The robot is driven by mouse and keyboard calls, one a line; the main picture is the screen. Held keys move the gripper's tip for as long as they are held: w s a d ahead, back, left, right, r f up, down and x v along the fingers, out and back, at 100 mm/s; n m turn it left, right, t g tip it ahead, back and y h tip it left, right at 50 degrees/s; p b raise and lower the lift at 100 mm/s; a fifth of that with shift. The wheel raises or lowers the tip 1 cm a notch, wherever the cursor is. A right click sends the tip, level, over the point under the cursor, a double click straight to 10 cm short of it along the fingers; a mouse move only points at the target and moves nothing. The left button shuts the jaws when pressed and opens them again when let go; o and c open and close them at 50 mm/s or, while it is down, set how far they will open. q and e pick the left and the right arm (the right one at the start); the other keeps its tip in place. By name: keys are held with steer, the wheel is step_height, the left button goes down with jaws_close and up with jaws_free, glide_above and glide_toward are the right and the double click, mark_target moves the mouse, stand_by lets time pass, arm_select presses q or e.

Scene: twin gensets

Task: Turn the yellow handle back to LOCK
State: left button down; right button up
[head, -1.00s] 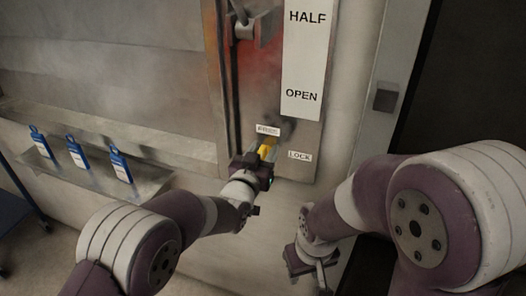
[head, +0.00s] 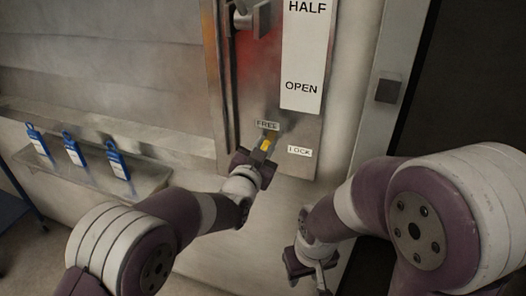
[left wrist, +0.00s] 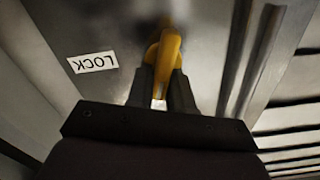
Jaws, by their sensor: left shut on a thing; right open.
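The short yellow handle (head: 266,145) is on the metal panel, pointing down and left, below the FREE label (head: 266,125) and left of the LOCK label (head: 300,151). My left gripper (head: 262,152) is shut on the yellow handle and hides its lower end in the head view. In the left wrist view the yellow handle (left wrist: 168,50) runs down between the two dark fingers (left wrist: 160,92), with the LOCK label (left wrist: 93,62) to the left. My right gripper (head: 308,268) is open and empty, low in front of the wall.
A white strip (head: 302,60) reading HALF and OPEN is above the handle. A metal lever (head: 252,18) sticks out at the panel's top. A shelf (head: 150,180) at the left holds blue tags (head: 117,160). A door frame (head: 398,60) stands at the right.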

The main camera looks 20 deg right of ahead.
arm_select(q)
steer(key=m+b, duration=0.1)
steer(key=m, duration=0.2)
steer(key=shift+s+d+f+m+b, duration=0.1)
steer(key=shift+d+f+m+b, duration=0.1)
steer(key=shift+f+m+b, duration=0.15)
steer(key=shift+s+d+f+m+b, duration=0.15)
steer(key=shift+m+b, duration=0.35)
steer(key=shift+m, duration=1.2)
steer(key=shift+f+m+b, duration=0.2)
steer(key=shift+m+b, duration=0.35)
steer(key=shift+m, duration=1.2)
steer(key=shift+s+d+f+m+b, duration=0.15)
steer(key=shift+m+b, duration=0.35)
steer(key=shift+m, duration=1.2)
steer(key=shift+w, duration=0.1)
steer(key=c, duration=1.1)
jaws_free()
